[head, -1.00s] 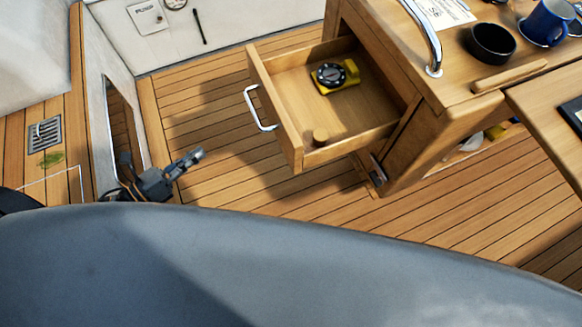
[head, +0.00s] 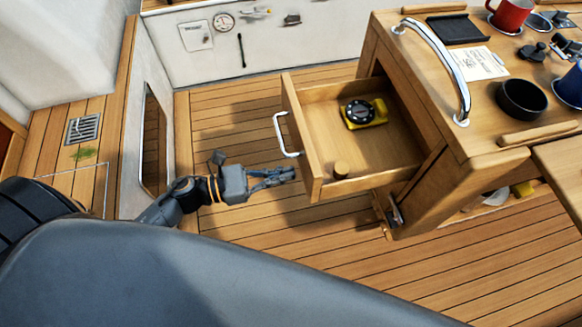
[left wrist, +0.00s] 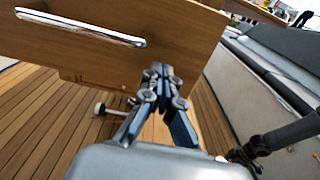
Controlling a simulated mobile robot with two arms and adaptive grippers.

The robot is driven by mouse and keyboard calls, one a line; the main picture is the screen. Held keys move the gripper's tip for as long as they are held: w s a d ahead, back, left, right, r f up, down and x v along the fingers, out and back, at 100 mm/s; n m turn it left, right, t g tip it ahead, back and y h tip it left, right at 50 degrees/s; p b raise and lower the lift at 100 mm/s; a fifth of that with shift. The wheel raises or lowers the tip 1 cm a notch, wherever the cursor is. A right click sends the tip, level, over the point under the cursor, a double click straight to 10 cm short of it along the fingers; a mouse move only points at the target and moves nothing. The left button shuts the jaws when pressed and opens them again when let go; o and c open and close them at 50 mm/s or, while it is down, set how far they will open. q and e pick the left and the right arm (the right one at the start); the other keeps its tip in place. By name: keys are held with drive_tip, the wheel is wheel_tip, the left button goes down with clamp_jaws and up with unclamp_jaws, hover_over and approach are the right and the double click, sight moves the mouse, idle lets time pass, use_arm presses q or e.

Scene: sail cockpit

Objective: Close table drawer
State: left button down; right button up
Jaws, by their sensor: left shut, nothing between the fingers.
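The table drawer (head: 330,187) is pulled out to the left from the wooden table (head: 430,185). Its chrome handle (head: 285,135) is on the drawer's left-facing front.
On the table are a black bowl (head: 521,98), a red mug (head: 511,13), a blue mug (head: 569,88), a paper (head: 480,63) and a chrome rail (head: 445,60). A white wall (head: 280,45) stands behind. The plank floor (head: 240,115) left of the drawer is clear.

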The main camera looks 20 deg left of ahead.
use_arm(q)
drive_tip(key=shift+x, duration=1)
use_arm(e)
drive_tip(key=shift+s+d+r, duration=0.15)
drive_tip(key=shift+s+r, duration=0.05)
drive_tip(key=shift+r, duration=0.1)
